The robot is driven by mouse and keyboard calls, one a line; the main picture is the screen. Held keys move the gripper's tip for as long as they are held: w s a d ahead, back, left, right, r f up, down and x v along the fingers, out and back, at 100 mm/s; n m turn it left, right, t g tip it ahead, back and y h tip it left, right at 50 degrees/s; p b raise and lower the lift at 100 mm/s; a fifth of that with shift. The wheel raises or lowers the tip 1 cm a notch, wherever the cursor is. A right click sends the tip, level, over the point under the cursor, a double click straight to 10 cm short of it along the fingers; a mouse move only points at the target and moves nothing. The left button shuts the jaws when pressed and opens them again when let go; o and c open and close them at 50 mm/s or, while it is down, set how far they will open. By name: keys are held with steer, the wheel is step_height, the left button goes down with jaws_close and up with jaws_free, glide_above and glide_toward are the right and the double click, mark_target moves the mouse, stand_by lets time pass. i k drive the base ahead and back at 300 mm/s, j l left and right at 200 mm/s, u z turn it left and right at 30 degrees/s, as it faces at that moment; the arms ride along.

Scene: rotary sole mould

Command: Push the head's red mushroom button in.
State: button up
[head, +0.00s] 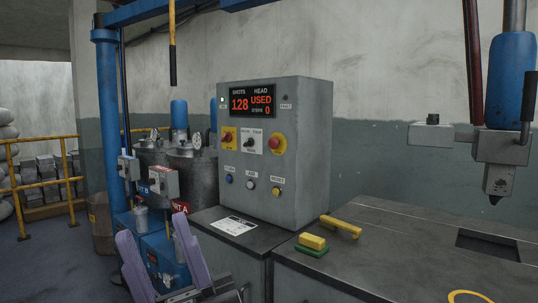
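A grey control cabinet (307,170) carries a red mushroom button (277,143) on a yellow surround, at the right of its front. The pouring head (500,150) hangs at the far right, with a small grey box (433,135) on its left side; no red button shows on this side of it. My gripper (153,227) has two purple fingers spread wide apart at the lower left. It is open and empty, left of and below the cabinet front, touching nothing that I can see.
The cabinet's display (253,101) reads shots 128, head used, steps 0. A yellow-red switch (229,138) and small buttons share the panel. A yellow block (312,242) and a yellow handle (341,228) are on the dark machine top (400,250). A blue post (107,130) stands left.

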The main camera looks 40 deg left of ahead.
mark_target(273, 143)
steer(key=i+j+u, duration=0.15)
steer(key=u, duration=0.25)
steer(key=i+j+u, duration=0.1)
steer(key=i+u, duration=0.15)
steer(key=u, duration=0.15)
steer(key=i+u, duration=0.2)
steer(key=u, duration=0.2)
